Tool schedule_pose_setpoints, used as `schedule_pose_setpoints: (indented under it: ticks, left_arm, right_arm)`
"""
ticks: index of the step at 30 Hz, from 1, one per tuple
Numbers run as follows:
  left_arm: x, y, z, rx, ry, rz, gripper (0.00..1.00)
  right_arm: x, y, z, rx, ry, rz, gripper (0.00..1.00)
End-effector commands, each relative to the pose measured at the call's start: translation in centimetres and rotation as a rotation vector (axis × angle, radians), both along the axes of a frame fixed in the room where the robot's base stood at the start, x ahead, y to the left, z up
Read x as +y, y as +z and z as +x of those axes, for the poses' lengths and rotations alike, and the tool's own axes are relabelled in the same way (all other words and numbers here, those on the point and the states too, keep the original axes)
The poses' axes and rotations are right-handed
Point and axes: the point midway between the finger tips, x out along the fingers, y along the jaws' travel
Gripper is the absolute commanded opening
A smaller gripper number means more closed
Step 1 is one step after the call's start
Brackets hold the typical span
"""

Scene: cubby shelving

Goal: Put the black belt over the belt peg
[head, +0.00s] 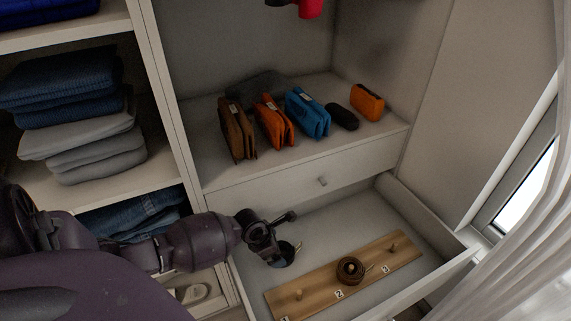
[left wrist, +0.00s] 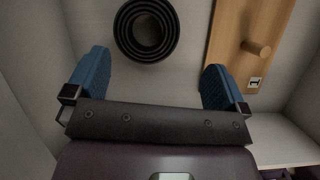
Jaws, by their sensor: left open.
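The black belt (left wrist: 147,54) lies coiled on the drawer floor in the left wrist view, beside the wooden peg board (left wrist: 234,38). In the head view it is mostly hidden by my left gripper (head: 282,238). My left gripper is open and empty, its two blue fingers (left wrist: 156,78) spread apart near the coil, not around it. The board (head: 323,281) carries three pegs with number labels. A brown coiled belt (head: 351,270) sits on the middle peg, labelled 2. The near-left peg (head: 298,294) and the far-right peg (head: 392,247) are bare. My right gripper is out of view.
The pulled-out drawer has low walls around the board, with a front wall (head: 433,284) at the right. A shelf above holds several pouches (head: 307,112). Folded clothes (head: 83,145) fill the left cubbies. A curtain (head: 525,268) hangs at right.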

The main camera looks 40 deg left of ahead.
Motion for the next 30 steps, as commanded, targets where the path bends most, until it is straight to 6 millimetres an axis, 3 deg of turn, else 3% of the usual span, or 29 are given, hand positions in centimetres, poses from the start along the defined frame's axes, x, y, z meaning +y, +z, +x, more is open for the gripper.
schedule_pose_setpoints:
  ticks: [7, 30]
  left_arm:
    - [0.9, -0.8, 1.5, 0.052, 0.140, -0.051, 1.00]
    - [0.4, -7.6, 3.6, 0.055, 0.140, -0.049, 1.00]
  right_arm:
    - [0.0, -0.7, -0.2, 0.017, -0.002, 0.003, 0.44]
    - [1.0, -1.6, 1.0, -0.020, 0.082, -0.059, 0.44]
